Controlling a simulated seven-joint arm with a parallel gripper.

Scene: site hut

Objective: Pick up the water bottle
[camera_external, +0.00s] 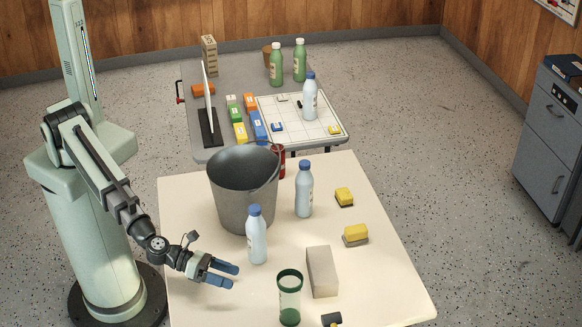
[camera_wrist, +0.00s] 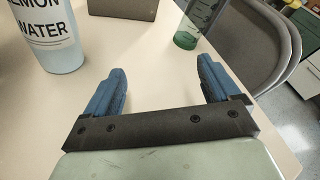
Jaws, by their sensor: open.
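A clear pale-blue water bottle with a blue cap (camera_external: 257,238) stands upright on the near table, just beyond my gripper. A bottle labelled "LEMON WATER" (camera_wrist: 50,38) shows at the upper left of the wrist view and looks like the same one. A second, similar bottle (camera_external: 304,190) stands upright farther back, right of the bucket. A third blue-capped bottle (camera_external: 310,98) stands on the far table. My gripper (camera_external: 234,276) is low over the left side of the near table. Its blue fingers (camera_wrist: 163,80) are apart and empty, not touching any bottle.
A grey bucket (camera_external: 243,195) stands behind the near bottle. A clear cup with green ends (camera_external: 289,300) and a grey block (camera_external: 322,270) stand to the right. Yellow sponges (camera_external: 355,234) lie farther right. Two green bottles (camera_external: 276,66) stand on the far table.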

